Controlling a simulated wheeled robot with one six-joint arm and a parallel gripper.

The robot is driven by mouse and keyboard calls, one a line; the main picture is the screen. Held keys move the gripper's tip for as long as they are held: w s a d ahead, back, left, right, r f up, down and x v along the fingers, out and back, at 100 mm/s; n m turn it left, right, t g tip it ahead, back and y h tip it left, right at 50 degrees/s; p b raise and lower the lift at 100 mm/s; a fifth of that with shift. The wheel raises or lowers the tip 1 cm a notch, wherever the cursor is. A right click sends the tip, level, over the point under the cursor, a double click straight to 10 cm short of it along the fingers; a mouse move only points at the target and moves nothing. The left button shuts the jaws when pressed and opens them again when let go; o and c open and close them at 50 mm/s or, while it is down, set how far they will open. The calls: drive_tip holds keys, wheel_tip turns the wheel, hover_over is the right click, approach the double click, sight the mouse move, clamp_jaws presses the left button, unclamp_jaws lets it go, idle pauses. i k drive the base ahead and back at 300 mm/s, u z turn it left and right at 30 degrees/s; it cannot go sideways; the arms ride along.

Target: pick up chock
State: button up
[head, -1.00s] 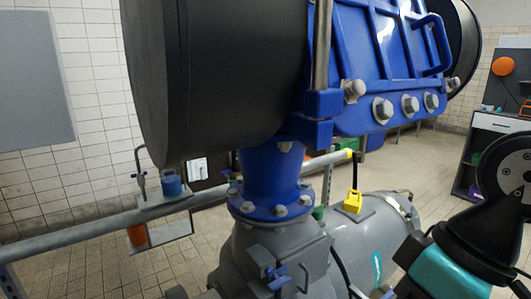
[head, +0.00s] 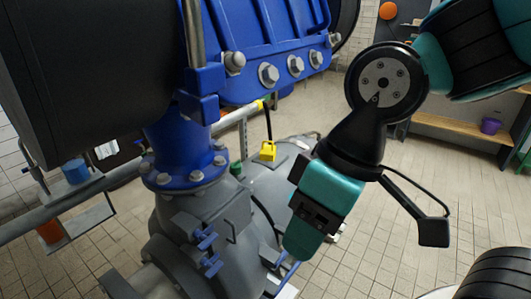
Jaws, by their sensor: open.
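A small yellow block (head: 268,151), which may be the chock, sits on a flat plate on top of the grey pipe body. A black cable or strap rises from it to a yellow end on the rail. I cannot tell for sure that it is the chock. My gripper (head: 285,272) is at the lower end of my teal and black arm, pointing down in front of the grey pipe. It is below and slightly right of the yellow block in the picture, apart from it. Its jaws are open, small and partly hidden; nothing shows between them.
A large blue flanged valve (head: 187,150) and a black cylinder (head: 90,80) fill the upper left. A purple pot (head: 490,126) stands on a wooden shelf at the right. The tiled floor (head: 400,240) has free room.

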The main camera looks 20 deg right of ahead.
sight(268, 153)
drive_tip(key=z, duration=1.8)
drive_tip(key=i, duration=2.25)
drive_tip(key=u, duration=2.65)
drive_tip(key=i, duration=0.5)
drive_tip(key=z, duration=0.1)
